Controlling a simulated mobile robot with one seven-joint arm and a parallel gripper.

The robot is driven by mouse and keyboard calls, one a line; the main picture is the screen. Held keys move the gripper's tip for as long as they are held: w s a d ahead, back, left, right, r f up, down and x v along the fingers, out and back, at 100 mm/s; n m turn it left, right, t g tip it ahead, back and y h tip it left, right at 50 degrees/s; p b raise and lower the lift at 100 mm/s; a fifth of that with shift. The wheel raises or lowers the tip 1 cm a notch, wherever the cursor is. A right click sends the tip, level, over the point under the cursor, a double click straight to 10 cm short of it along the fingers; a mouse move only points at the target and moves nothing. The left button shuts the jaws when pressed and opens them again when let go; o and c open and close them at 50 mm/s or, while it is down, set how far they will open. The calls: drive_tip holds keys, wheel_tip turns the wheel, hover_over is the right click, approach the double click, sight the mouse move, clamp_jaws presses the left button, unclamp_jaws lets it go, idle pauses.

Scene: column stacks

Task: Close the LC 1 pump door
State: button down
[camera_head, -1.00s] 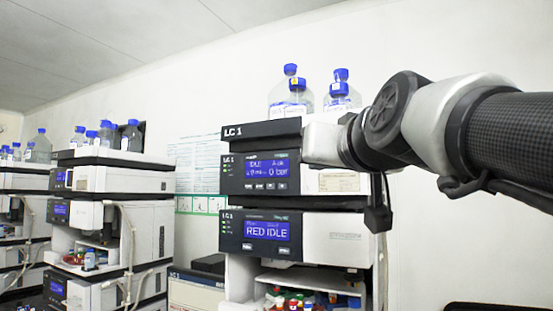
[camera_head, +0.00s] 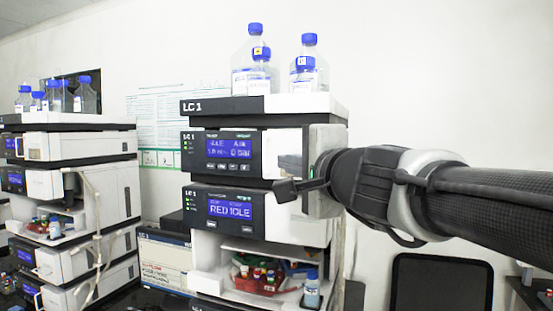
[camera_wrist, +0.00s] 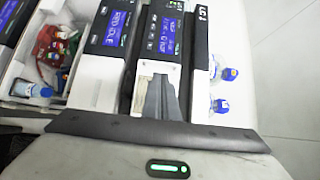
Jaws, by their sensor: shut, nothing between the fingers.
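The LC 1 stack stands in the middle of the head view. Its pump module (camera_head: 220,150) has a lit blue display and sits under the top tray (camera_head: 305,103); its display also shows in the wrist view (camera_wrist: 168,34). The white right part of the pump front (camera_head: 284,141) is partly covered by my gripper (camera_head: 288,164), so I cannot tell how far the door stands open. My gripper is shut and empty, its fingers in front of the pump front. In the wrist view the gripper (camera_wrist: 162,84) lies over the white front beside a beige patch; contact cannot be told.
Blue-capped bottles (camera_head: 250,62) stand on the top tray. Below the pump are a RED IDLE module (camera_head: 225,208) and an open bay with a red vial rack (camera_head: 258,283). Another stack (camera_head: 70,160) stands left. A dark screen (camera_head: 440,282) is at lower right.

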approach(269, 156)
drive_tip(key=w+a, duration=0.2)
drive_tip(key=a, duration=0.1)
drive_tip(key=shift+w, duration=0.2)
drive_tip(key=shift+b+x, duration=0.9)
drive_tip(key=shift+x, duration=0.25)
drive_tip(key=shift+d+r, duration=0.1)
drive_tip(key=shift+d, duration=0.1)
drive_tip(key=shift+s, duration=0.1)
